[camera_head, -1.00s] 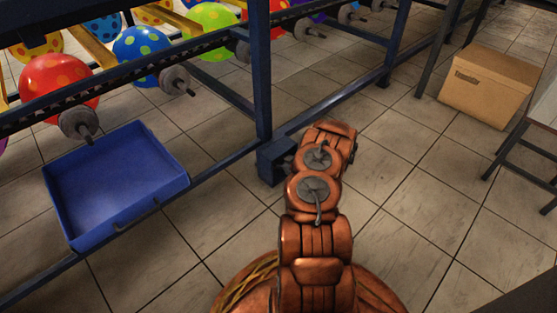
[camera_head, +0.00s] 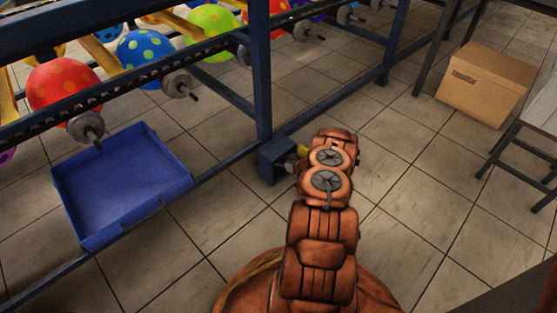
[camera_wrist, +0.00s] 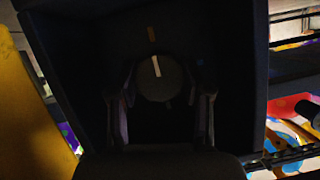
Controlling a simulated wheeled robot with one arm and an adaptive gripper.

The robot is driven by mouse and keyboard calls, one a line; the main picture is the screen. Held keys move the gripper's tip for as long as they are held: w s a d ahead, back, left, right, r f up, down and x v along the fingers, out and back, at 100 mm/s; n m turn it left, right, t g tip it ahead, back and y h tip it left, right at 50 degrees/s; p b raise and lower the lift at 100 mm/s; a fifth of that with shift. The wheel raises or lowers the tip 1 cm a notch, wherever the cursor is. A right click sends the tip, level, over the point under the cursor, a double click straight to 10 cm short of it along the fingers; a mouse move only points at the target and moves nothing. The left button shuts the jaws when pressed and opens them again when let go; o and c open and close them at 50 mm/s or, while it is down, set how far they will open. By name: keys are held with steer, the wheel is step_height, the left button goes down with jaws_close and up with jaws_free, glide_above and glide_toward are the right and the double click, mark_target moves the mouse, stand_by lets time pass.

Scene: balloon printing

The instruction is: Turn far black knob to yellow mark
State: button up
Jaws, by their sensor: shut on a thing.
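In the wrist view, a round dark knob (camera_wrist: 160,85) with a white pointer line sits on the face of a dark box (camera_wrist: 85,50). An orange-yellow mark (camera_wrist: 151,34) is on the face just above the knob. The white line points up and slightly left, roughly in line with that mark. A faint blue mark (camera_wrist: 200,62) lies to the right. My gripper (camera_wrist: 160,100) has one finger on each side of the knob and is shut on it. In the head view, the dark blue box (camera_head: 272,160) is at the frame's post; my arm hides the knob.
A blue tray (camera_head: 120,190) is at the left under a rack with several balloons (camera_head: 65,85) and grey weighted rollers (camera_head: 87,127). A cardboard box (camera_head: 485,83) stands on the floor at the right, near a table (camera_head: 540,110). Tiled floor between is open.

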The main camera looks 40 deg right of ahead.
steer(key=o, duration=1.2)
steer(key=shift+c, duration=0.2)
steer(key=v, duration=1.2)
